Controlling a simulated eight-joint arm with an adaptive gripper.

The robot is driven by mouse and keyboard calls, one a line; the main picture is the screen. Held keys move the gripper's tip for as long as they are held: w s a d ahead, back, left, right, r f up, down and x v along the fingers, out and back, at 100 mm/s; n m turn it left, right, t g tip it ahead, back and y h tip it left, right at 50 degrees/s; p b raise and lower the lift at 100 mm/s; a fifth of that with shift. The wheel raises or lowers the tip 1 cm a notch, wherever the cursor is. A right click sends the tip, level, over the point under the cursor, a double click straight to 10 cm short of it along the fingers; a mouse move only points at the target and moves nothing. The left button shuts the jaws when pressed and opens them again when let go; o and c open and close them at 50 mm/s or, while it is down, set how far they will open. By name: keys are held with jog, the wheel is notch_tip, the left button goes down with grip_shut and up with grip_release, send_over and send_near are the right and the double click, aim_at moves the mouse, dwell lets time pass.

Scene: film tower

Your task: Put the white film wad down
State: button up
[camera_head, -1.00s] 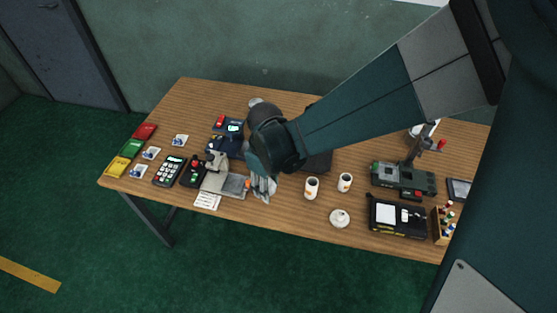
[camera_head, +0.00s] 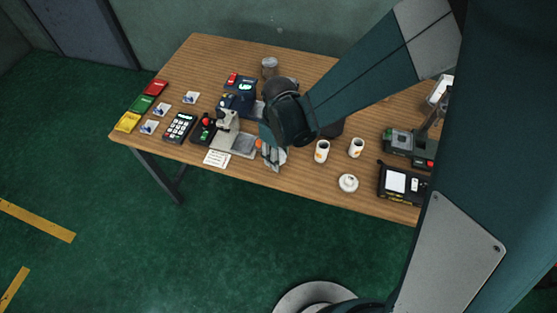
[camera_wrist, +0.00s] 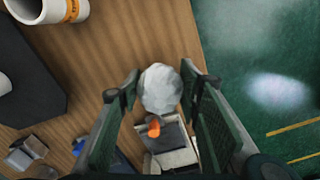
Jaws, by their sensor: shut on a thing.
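The white film wad (camera_wrist: 160,88) is a pale, crumpled lump. In the wrist view it sits between the two fingertips of my gripper (camera_wrist: 162,92), which is shut on it. In the head view my gripper (camera_head: 273,160) is low over the table's front edge, just right of the grey flat base of a microscope-like device (camera_head: 240,144). The wad cannot be made out clearly there. Whether it touches the tabletop cannot be told.
A small orange piece (camera_wrist: 153,127) shows just below the wad in the wrist view. White cups (camera_head: 321,151) and a small white round dish (camera_head: 348,183) stand to the right on the wooden table (camera_head: 310,187). A white note (camera_head: 217,158) lies left near the front edge.

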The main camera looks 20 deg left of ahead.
jog(key=shift+f, duration=1.45)
jog(key=shift+f+b, duration=0.15)
jog(key=shift+b, duration=0.25)
jog(key=o, duration=0.8)
jog(key=shift+c, duration=0.2)
jog(key=shift+r+p, duration=1.35)
jog(key=shift+r, duration=4.8)
